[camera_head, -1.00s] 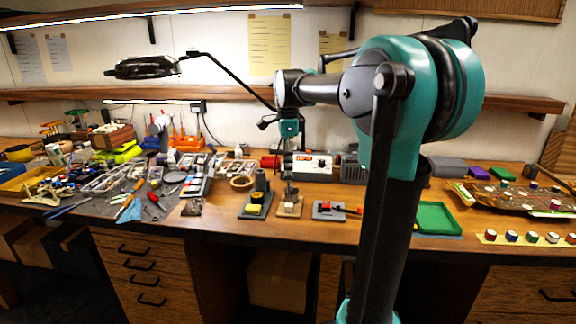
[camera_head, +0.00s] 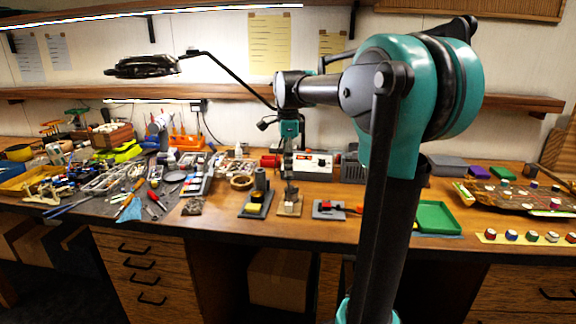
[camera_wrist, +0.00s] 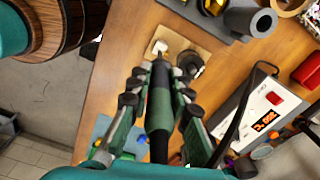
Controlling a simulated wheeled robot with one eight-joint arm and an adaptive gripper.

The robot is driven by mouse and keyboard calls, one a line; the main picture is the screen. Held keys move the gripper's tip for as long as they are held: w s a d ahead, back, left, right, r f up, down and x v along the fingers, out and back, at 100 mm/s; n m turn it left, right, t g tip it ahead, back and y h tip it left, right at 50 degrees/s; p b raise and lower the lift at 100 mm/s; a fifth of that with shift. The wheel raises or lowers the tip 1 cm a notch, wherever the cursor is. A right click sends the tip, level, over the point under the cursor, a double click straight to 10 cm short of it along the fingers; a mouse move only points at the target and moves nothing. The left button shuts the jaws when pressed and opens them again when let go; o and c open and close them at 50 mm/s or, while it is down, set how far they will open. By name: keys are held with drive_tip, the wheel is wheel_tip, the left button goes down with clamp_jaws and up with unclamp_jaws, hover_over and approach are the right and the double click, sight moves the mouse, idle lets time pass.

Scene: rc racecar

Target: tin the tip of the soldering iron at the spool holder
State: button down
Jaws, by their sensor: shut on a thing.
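My gripper (camera_wrist: 160,92) is shut on the soldering iron (camera_wrist: 159,112), whose dark green handle runs between the fingers in the wrist view. The iron points away toward the wooden base of the spool holder (camera_wrist: 205,42). A dark round spool (camera_wrist: 190,63) stands on that base, just right of the iron's front end. A small white block (camera_wrist: 160,46) lies by the tip; I cannot tell whether the tip touches anything. In the head view my gripper (camera_head: 289,165) is above the spool holder (camera_head: 290,210), pointing down.
The white soldering station (camera_head: 312,165) with a red display stands behind. A dark stand with a yellow pad (camera_head: 255,197) is left of the spool holder, and a grey block (camera_head: 328,210) is right. A green tray (camera_head: 437,217) lies farther right. Tools crowd the left bench.

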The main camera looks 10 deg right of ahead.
drive_tip(key=shift+f, duration=0.4)
idle(3.6)
drive_tip(key=shift+r, duration=0.15)
idle(0.6)
drive_tip(key=shift+r, duration=2.95)
drive_tip(key=shift+d, duration=0.1)
